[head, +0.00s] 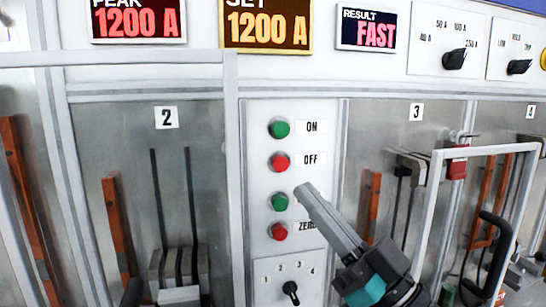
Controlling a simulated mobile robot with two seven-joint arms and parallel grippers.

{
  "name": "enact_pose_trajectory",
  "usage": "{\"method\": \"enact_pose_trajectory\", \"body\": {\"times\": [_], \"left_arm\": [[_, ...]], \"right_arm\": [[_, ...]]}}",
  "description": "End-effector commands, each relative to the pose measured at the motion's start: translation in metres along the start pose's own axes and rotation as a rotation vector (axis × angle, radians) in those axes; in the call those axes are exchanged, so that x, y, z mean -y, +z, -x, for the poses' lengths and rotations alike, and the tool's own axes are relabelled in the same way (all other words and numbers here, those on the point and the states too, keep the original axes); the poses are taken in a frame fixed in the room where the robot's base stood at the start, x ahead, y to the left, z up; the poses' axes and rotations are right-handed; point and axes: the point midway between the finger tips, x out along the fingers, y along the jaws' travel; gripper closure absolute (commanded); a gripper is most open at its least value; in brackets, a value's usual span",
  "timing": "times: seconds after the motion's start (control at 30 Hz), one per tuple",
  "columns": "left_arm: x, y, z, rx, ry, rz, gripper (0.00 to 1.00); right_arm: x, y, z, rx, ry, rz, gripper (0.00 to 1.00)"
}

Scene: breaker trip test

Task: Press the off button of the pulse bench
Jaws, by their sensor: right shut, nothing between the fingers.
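The off button (280,162) is a red round button on the white panel of the pulse bench, with an "OFF" label beside it. The green on button (279,129) is above it. Below it are a second green button (280,202), its label hidden by my gripper, and a red zero button (278,231) with its label partly covered. My right gripper (304,191) reaches in from the lower right, shut and empty. Its tip appears just right of the second green button, below and right of the off button. I cannot tell whether it touches the panel. My left gripper is out of view.
Displays above read peak 1200 A (138,22), set 1200 A (267,25) and result FAST (368,29). A selector knob (291,292) sits below the buttons. Bay 2 (166,118) is at left; bay 3, with a white frame and black handle (488,260), is at right.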

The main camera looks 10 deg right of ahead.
Motion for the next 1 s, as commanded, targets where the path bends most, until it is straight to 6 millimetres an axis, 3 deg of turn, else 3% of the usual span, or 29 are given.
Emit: {"method": "enact_pose_trajectory", "body": {"times": [0.17, 0.47, 0.67, 1.0], "left_arm": [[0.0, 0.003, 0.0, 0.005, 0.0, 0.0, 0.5], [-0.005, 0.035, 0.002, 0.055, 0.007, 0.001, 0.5], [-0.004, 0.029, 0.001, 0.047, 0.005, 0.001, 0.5], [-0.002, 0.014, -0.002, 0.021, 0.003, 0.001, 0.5]], "right_arm": [[0.0, 0.0, 0.0, 0.001, 0.001, 0.0, 1.0], [-0.001, 0.001, -0.001, 0.002, 0.002, 0.0, 1.0], [-0.008, 0.008, -0.011, 0.0, 0.002, 0.001, 1.0], [-0.033, 0.032, -0.044, 0.001, 0.001, 0.003, 1.0]]}}
